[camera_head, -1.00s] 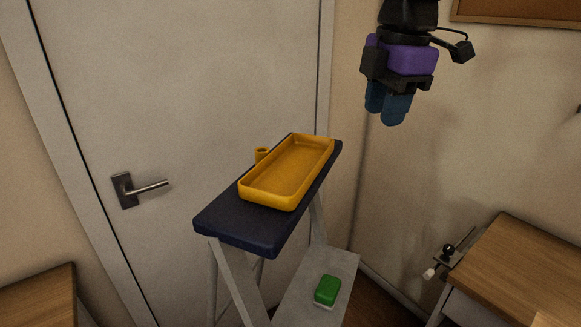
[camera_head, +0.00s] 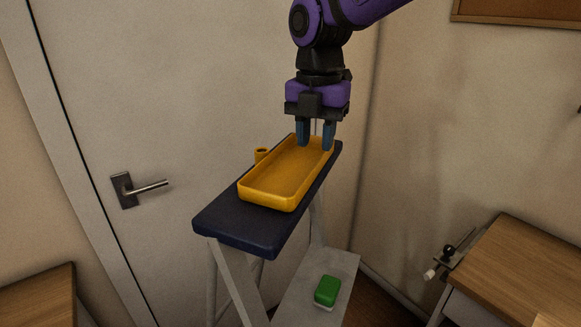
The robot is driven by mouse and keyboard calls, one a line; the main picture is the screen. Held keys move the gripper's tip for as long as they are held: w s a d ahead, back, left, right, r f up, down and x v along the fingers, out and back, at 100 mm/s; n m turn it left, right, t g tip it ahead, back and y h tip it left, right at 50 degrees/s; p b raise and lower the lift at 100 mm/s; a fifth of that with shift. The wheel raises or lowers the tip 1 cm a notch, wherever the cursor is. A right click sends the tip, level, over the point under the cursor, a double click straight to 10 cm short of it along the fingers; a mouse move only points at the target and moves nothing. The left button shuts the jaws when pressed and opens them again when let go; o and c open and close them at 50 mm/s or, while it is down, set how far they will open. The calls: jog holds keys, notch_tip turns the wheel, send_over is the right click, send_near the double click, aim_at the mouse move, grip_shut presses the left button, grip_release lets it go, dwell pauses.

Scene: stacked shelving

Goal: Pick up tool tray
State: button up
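The tool tray (camera_head: 264,198) is a shallow yellow-orange tray with rounded corners. It lies on the dark blue top (camera_head: 222,222) of a grey stepladder-like stand and looks empty. My gripper (camera_head: 315,146) points down at the tray's far right end. Its two blue fingers are spread with a gap between them, and nothing shows in the gap. The fingertips overlap the far part of the tray in the picture. I cannot tell whether they touch it.
A green and white block (camera_head: 327,290) lies on the lower step. A wooden table (camera_head: 520,270) is at right, a door (camera_head: 150,90) behind.

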aim_at(318, 163)
jog(key=shift+s+d+f, duration=0.1)
jog(key=shift+d+f, duration=0.05)
jog(key=shift+f, duration=1.2)
jog(key=shift+d+f, duration=0.1)
jog(key=shift+f, duration=1.2)
jog(key=shift+c, duration=0.2)
grip_shut()
